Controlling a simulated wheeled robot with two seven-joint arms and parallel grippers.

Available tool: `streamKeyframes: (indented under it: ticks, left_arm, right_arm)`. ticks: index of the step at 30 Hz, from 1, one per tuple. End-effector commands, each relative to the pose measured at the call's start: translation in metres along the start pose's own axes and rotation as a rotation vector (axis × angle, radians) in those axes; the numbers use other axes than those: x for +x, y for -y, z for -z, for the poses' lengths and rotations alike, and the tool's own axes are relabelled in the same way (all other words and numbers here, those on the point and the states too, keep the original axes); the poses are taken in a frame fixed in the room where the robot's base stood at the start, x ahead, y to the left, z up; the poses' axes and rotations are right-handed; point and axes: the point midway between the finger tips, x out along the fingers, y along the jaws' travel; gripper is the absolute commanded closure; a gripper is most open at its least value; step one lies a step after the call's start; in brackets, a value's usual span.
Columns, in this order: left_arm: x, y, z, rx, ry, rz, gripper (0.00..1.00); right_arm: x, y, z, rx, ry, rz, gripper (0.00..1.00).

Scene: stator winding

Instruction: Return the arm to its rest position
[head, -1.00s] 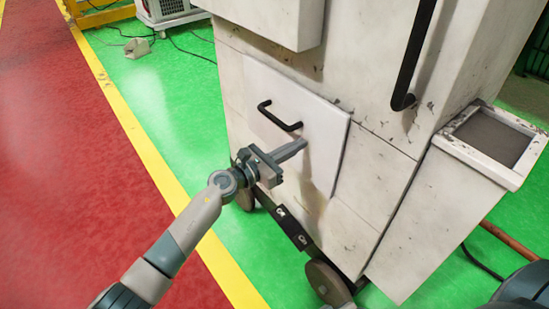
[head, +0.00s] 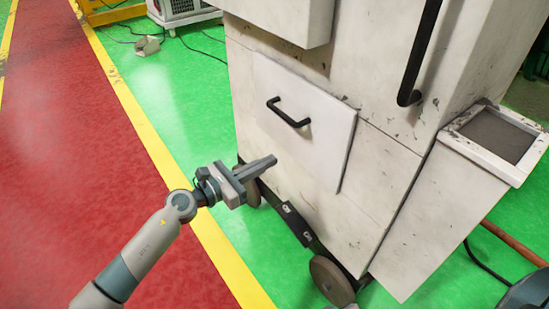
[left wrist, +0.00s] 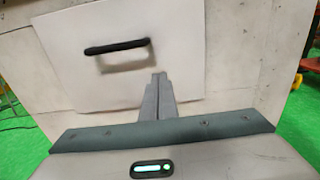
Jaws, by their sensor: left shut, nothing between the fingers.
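My left arm comes in from the lower left in the head view. Its gripper (head: 270,161) is shut and empty, in front of the lower part of a white drawer front (head: 322,144) with a black handle (head: 288,112). The handle is apart from the gripper, above it. In the left wrist view the shut fingers (left wrist: 157,78) point toward the drawer front (left wrist: 185,60), below the black handle (left wrist: 115,47). My right gripper is not in view.
The drawer belongs to a worn white cabinet (head: 385,165) on wheels (head: 331,281). A long black handle (head: 420,50) is on its upper part. A side box (head: 452,220) with a dark top stands at right. Green floor (head: 185,80) and red floor (head: 80,150) lie open to the left.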

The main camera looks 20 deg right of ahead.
Motion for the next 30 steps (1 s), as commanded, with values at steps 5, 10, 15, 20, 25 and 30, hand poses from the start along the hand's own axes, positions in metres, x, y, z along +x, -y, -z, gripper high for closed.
streamKeyframes:
  ticks: [5, 10, 15, 20, 25, 30]
  left_arm:
    - [-0.003, 0.0, 0.0, -0.001, -0.001, 0.0, 1.0]
    - [-0.003, 0.0, 0.001, -0.001, -0.001, 0.0, 1.0]
    - [-0.003, 0.0, 0.001, -0.001, -0.001, 0.0, 1.0]
    - [-0.004, 0.001, -0.001, -0.025, 0.013, -0.01, 1.0]
    - [-0.012, -0.001, -0.011, -0.178, 0.1, -0.075, 1.0]
    - [-0.04, -0.013, -0.022, -0.509, 0.276, -0.219, 1.0]
  right_arm:
    - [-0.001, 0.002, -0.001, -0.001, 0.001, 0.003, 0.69]
    - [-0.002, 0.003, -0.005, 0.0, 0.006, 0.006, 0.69]
    - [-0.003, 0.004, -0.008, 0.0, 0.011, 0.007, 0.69]
    - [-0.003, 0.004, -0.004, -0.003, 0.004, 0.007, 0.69]
    - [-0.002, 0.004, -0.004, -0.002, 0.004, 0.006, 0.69]
    - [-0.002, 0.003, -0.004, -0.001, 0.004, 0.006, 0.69]
